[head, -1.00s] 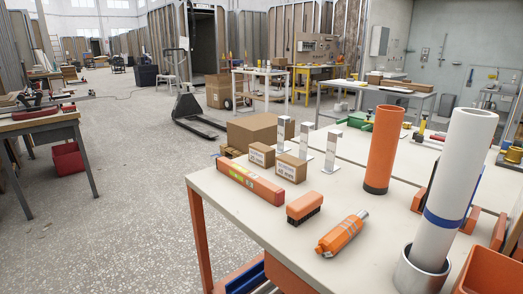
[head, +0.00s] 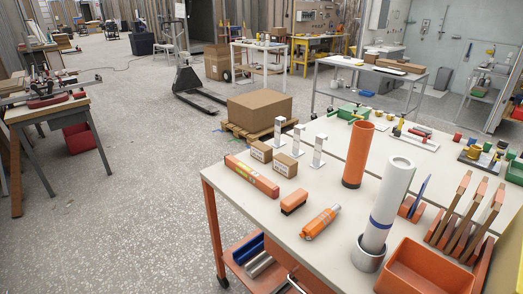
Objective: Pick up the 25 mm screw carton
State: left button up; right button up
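Two small brown cartons with pale labels stand on the white-topped table (head: 245,205) in the head view. One carton (head: 261,152) is at the table's far left edge. The other carton (head: 285,166) is just to its right and nearer. The print is too small to read, so I cannot tell which one is the 25 mm screw carton. Neither of my grippers is in view.
White upright stands (head: 318,152) are close behind and right of the cartons. A long orange box (head: 252,177), an orange brush (head: 294,202) and an orange bottle (head: 320,222) lie in front. Tall orange (head: 357,155) and white (head: 390,200) tubes stand right.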

aim_at(260, 151)
jog(key=j+z, duration=0.1)
jog(key=z, duration=0.9)
jog(key=j+z, duration=0.8)
jog(key=k+j+z, duration=0.15)
jog(key=j, duration=0.15)
jog(key=j+z, duration=0.2)
jog(key=j, duration=0.15)
jog(key=k+j+z, duration=0.15)
jog(key=k+j, duration=0.1)
jog(key=j, duration=0.25)
jog(key=k+j+z, duration=0.15)
jog(key=j, duration=0.15)
jog(key=k+j, duration=0.1)
jog(key=j, duration=0.25)
jog(key=k+j, duration=0.2)
jog(key=j, duration=0.15)
jog(key=k+j, duration=0.15)
jog(key=j, duration=0.25)
jog(key=k+j, duration=0.2)
jog(key=j, duration=0.15)
jog(key=k+j+z, duration=0.1)
jog(key=j, duration=0.25)
jog(key=k, duration=0.1)
